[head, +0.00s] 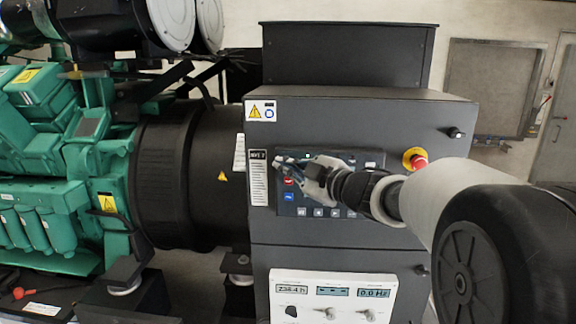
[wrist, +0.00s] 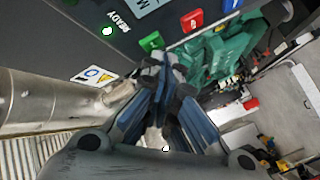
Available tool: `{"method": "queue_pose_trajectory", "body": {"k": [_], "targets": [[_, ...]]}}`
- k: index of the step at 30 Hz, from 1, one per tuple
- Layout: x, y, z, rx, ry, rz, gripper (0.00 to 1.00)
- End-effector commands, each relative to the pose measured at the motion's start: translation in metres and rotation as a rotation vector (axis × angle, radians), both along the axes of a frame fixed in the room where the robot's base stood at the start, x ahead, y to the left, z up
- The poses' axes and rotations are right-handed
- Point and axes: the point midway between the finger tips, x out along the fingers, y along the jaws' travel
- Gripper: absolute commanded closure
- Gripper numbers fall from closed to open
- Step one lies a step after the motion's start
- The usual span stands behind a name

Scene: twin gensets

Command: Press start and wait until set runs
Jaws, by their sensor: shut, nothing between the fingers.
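The control panel (head: 330,212) is on the dark grey genset cabinet. My gripper (head: 281,162) is shut and empty, with its tips at the panel's upper left. In the wrist view my gripper (wrist: 165,62) has its tips close beside the green button (wrist: 151,42); I cannot tell whether they touch it. A red button (wrist: 193,20) lies just beyond, and also shows in the head view (head: 289,181) above a blue button (head: 288,196). A lit lamp (wrist: 107,31) is beside the word READY. The green button is hidden by my gripper in the head view.
A red emergency stop (head: 417,160) on a yellow ring is right of the panel, near my arm. Below, a white meter panel (head: 335,275) shows a 0.0 Hz display (head: 373,293). The green engine (head: 60,170) stands at left. A framed wall panel (head: 495,85) is behind.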

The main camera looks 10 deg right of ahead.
Motion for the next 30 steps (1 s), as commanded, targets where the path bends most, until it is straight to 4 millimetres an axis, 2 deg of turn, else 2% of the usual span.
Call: {"method": "queue_pose_trajectory", "body": {"k": [30], "targets": [[0.0069,-0.0023,-0.0001,0.000,0.000,0.000,1.00]]}}
